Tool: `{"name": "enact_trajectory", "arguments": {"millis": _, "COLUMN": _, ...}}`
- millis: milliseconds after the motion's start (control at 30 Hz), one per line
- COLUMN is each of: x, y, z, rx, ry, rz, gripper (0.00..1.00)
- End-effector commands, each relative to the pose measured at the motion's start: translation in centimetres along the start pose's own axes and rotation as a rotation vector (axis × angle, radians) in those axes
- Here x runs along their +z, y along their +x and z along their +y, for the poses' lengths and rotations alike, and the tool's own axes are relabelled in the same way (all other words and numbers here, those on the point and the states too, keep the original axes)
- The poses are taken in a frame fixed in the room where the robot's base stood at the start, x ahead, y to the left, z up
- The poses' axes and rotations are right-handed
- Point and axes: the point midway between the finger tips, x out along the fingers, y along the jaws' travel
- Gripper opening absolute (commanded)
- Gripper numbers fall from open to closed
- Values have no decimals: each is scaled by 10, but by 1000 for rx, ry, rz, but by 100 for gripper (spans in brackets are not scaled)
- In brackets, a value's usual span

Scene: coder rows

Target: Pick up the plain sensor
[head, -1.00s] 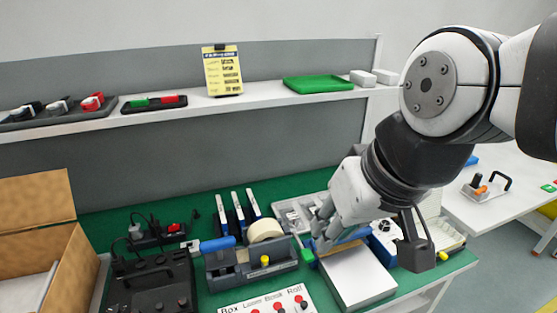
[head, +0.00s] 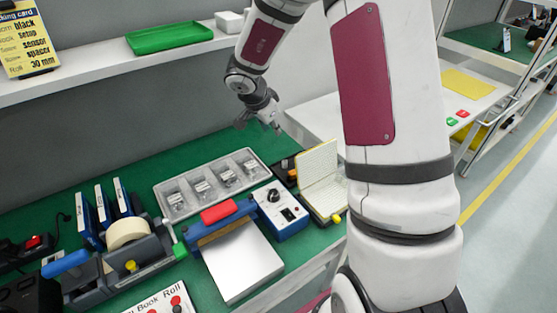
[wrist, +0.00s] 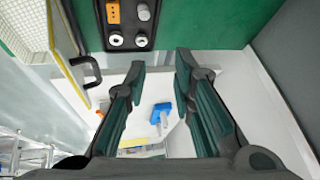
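My gripper (head: 258,122) is in the air above the back right of the green bench. In the wrist view my gripper (wrist: 160,66) is open, with nothing between its fingers. A black holder (wrist: 128,42) on green lies beyond the fingertips, with an orange block (wrist: 114,12), a grey knob and two pale rings in it. A blue item with a pale end (wrist: 161,113) lies on a white surface, seen between the fingers from above. I cannot tell which of these, if any, is the plain sensor.
A hinged box with a pale yellow grid lid (head: 318,177) stands open at the bench's right. A grey tray of packets (head: 212,183), a blue box with a dial (head: 281,208) and a red-handled press (head: 219,212) stand near it. A shelf (head: 90,80) runs behind.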

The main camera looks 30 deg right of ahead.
Motion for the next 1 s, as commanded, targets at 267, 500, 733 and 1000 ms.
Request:
{"name": "enact_trajectory", "arguments": {"millis": 267, "x": 24, "y": 39, "z": 47, "rx": 234, "ry": 63, "rz": -71, "gripper": 23}}
{"name": "enact_trajectory", "arguments": {"millis": 500, "x": 29, "y": 79, "z": 58, "rx": 240, "ry": 63, "rz": -73, "gripper": 23}}
{"name": "enact_trajectory", "arguments": {"millis": 733, "x": 31, "y": 111, "z": 65, "rx": 237, "ry": 64, "rz": -72, "gripper": 23}}
{"name": "enact_trajectory", "arguments": {"millis": 1000, "x": 32, "y": 131, "z": 70, "rx": 236, "ry": 63, "rz": -71, "gripper": 23}}
